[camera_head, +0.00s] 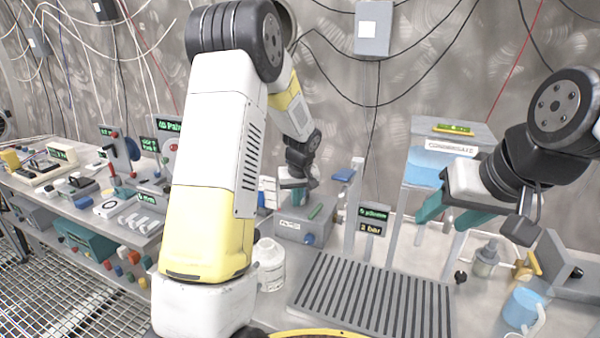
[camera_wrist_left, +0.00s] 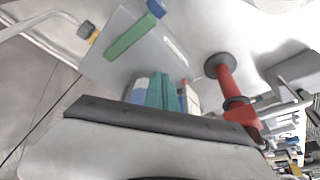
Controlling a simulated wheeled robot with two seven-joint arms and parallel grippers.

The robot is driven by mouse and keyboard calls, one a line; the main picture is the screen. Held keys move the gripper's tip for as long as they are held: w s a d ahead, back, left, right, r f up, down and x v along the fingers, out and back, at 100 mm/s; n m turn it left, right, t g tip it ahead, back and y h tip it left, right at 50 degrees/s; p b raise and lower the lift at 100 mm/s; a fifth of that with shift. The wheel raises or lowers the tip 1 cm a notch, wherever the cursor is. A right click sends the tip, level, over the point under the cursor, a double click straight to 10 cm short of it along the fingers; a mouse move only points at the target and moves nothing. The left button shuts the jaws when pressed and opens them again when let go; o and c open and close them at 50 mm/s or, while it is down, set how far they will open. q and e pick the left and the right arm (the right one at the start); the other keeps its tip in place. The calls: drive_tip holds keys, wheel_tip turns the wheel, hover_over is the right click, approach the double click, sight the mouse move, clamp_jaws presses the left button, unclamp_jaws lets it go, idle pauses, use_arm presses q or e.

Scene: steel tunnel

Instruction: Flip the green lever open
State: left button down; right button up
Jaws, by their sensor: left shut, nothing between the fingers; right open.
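The green lever (camera_head: 315,212) is a short green bar on a small grey box (camera_head: 288,229) on the bench. In the left wrist view the lever (camera_wrist_left: 131,37) lies slanted across the grey panel. My left gripper (camera_head: 292,185) is above the box, just behind and left of the lever. Its teal fingers (camera_wrist_left: 162,92) are shut and empty, apart from the lever in the wrist view. My right gripper (camera_head: 455,206) is open and empty at the right, in front of the dispenser with the blue tank.
A white bottle (camera_head: 270,264) stands in front of the box. A slatted grey tray (camera_head: 372,300) lies to the right. Blue knob (camera_head: 309,239) sits on the box front. A red-handled part (camera_wrist_left: 228,82) is beside the panel in the wrist view. A blue mug (camera_head: 522,308) stands at lower right.

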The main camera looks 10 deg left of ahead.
use_arm(q)
drive_tip(key=shift+w+a+m, duration=0.15)
drive_tip(key=shift+w+m, duration=0.15)
drive_tip(key=shift+m, duration=0.1)
drive_tip(key=v, duration=1)
drive_tip(key=s+r+m+t+h, duration=0.15)
drive_tip(key=s+r, duration=0.25)
drive_tip(key=s, duration=0.4)
drive_tip(key=s+d+r+m+h, duration=0.15)
drive_tip(key=s+r, duration=0.25)
drive_tip(key=s, duration=0.4)
drive_tip(key=s+r+m, duration=0.2)
drive_tip(key=s+r, duration=0.3)
drive_tip(key=s, duration=0.3)
drive_tip(key=w+a+f+m+g+h, duration=0.1)
drive_tip(key=w+a+f+m+h, duration=0.15)
drive_tip(key=w+a+f, duration=0.5)
drive_tip(key=w+a+f+m+g+h, duration=0.1)
drive_tip(key=w+a+f+h, duration=0.15)
drive_tip(key=w+f, duration=0.85)
drive_tip(key=w+d+f, duration=0.4)
drive_tip(key=d, duration=0.6)
drive_tip(key=shift+w+f, duration=0.15)
drive_tip(key=shift+f, duration=0.15)
